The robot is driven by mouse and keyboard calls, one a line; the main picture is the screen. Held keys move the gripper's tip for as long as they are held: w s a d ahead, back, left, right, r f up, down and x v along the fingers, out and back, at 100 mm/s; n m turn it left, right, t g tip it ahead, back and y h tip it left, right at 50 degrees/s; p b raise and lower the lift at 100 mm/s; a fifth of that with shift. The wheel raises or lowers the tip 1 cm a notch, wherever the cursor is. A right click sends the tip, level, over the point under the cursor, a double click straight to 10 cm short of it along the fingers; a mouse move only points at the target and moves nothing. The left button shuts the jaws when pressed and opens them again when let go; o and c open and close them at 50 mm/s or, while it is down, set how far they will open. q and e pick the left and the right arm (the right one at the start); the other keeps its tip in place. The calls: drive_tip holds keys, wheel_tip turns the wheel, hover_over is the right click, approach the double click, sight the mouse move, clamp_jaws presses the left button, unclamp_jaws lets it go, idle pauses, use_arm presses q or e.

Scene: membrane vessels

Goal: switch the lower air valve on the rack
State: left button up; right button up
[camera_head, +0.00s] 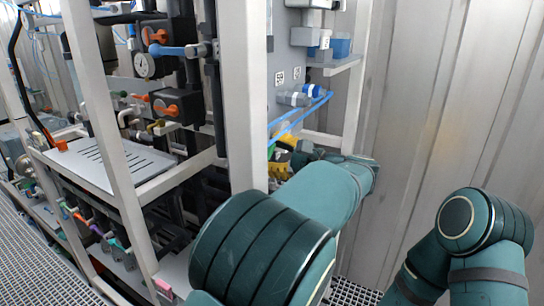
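The rack (238,90) fills the left and middle of the head view. On its right side is a grey panel (287,62) with small grey and blue air fittings (312,91) and blue tubes (298,120). Yellow parts (281,165) show below the tubes, partly hidden; I cannot tell which part is the lower air valve. My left arm (318,195) reaches up from the bottom middle, and its wrist bends toward these yellow parts. Its fingertips cannot be made out. My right arm (480,240) is bent at the lower right, and its gripper is out of view.
A white upright post of the rack stands just left of my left wrist. Orange-handled valves (166,107), a blue handle (172,50) and a gauge (144,65) sit further left. A corrugated metal wall (430,100) bounds the right side. Grating floor (40,260) shows lower left.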

use_arm(q)
drive_tip(key=shift+n+b, duration=2.7)
drive_tip(key=shift+n, duration=1.9)
drive_tip(key=o, duration=1.2)
drive_tip(key=shift+d, duration=0.1)
drive_tip(key=v, duration=0.7)
